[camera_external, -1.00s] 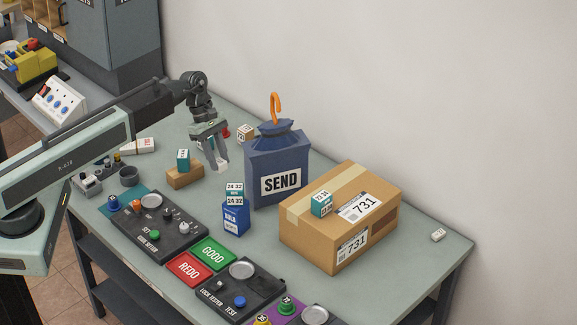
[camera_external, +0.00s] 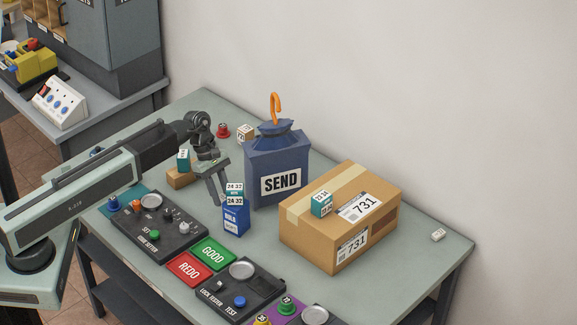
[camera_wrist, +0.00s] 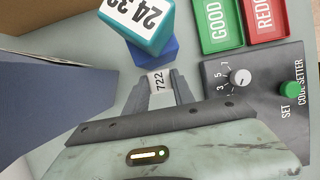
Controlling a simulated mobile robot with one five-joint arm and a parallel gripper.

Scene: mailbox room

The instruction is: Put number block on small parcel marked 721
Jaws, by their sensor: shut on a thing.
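My gripper (camera_external: 221,201) is shut on a small white block marked 722 (camera_wrist: 158,82), held between its fingertips in the wrist view. Outside, it hangs just left of a blue box (camera_external: 236,222) topped by a teal block labelled 24 32 (camera_external: 234,190); the wrist view shows this teal block (camera_wrist: 140,22) and blue box (camera_wrist: 155,50) just beyond the fingertips. A small brown parcel (camera_external: 181,180) with a teal block (camera_external: 183,160) on top is behind my gripper to the left. Another small parcel (camera_external: 246,132) is at the back. Their markings are unreadable.
A blue SEND bag (camera_external: 282,160) with an orange hook stands right of my gripper. A large carton marked 731 (camera_external: 330,240) carries a teal block (camera_external: 321,204). The code setter panel (camera_external: 158,225) and GOOD (camera_external: 213,252) and REDO (camera_external: 190,268) trays lie in front.

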